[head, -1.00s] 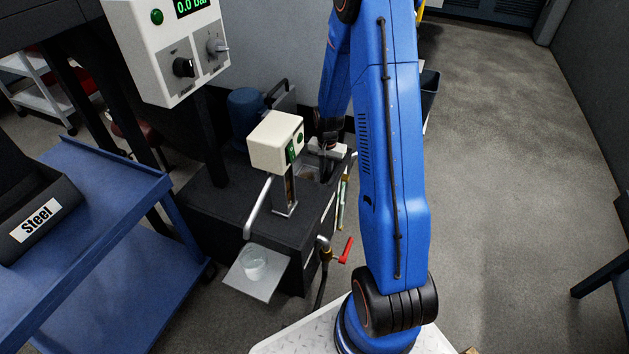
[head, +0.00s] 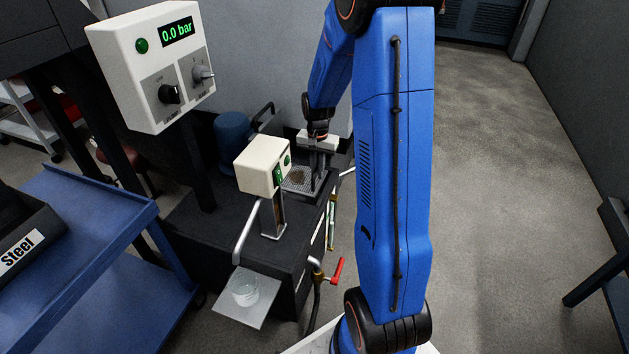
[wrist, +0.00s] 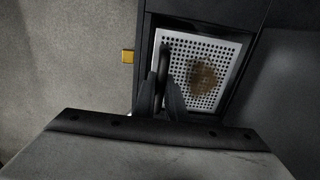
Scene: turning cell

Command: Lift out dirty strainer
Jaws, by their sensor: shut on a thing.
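The dirty strainer (wrist: 226,47) is a pale perforated plate with a brown patch of dirt in the wrist view. In the head view the strainer (head: 297,187) shows at the far end of the dark tank, below my gripper. My gripper (wrist: 163,92) is shut on the strainer's dark upright handle (wrist: 164,58), near the plate's left side. In the head view my gripper (head: 317,165) points down over the tank's far right corner. How far the strainer stands above its opening is hard to tell.
The dark tank (head: 200,225) carries a cream switch box (head: 262,165) on a post and a blue motor (head: 231,132). A red-handled valve (head: 337,271) juts out nearby.

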